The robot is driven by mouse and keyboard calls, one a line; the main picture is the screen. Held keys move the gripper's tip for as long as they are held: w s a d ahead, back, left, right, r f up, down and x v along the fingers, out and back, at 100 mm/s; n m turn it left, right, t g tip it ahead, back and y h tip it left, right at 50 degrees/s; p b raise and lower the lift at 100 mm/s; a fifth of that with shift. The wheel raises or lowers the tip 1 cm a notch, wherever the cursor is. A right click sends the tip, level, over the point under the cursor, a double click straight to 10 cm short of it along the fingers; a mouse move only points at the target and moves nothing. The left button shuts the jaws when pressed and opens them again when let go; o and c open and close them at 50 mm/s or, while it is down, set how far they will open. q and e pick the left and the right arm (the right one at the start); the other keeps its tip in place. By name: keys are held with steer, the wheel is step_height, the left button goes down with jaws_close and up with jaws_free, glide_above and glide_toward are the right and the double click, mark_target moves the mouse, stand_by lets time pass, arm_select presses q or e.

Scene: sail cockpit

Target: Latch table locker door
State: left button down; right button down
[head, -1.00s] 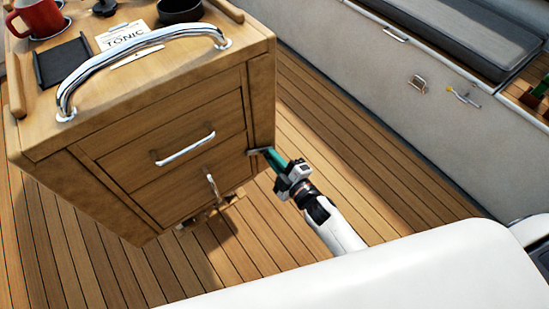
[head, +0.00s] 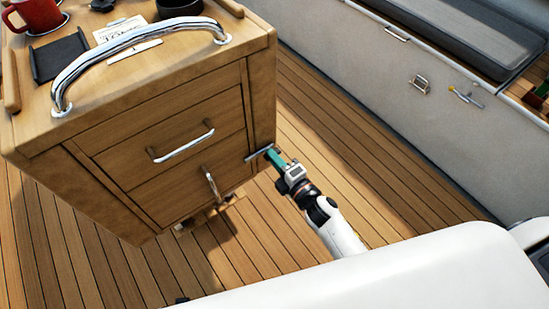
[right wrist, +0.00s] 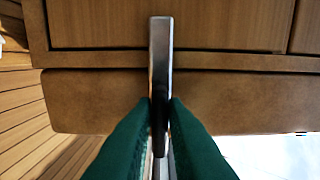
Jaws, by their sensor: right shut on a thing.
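The wooden table locker (head: 170,130) stands at the left in the head view. Its lower front panel, which looks like the door (head: 165,195), appears flush with the frame and has a small upright metal handle (head: 212,186). A metal latch bar (head: 257,154) sits at the right frame post. My right gripper (head: 272,156) is shut on it with its green fingers. In the right wrist view the latch bar (right wrist: 160,60) stands between the fingertips (right wrist: 160,108), and its far end overlaps the seam towards the panel. My left gripper is not in view.
The upper drawer has a chrome handle (head: 183,146). A chrome rail (head: 135,55), a red mug (head: 40,14) and a dark tray (head: 60,57) are on the locker top. Bare teak floor (head: 350,150) lies to the right, below a cushioned bench (head: 450,35).

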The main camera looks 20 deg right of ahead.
steer(key=shift+f, duration=0.1)
steer(key=c, duration=1.5)
jaws_free()
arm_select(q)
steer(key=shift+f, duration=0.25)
arm_select(e)
steer(key=shift+v, duration=6)
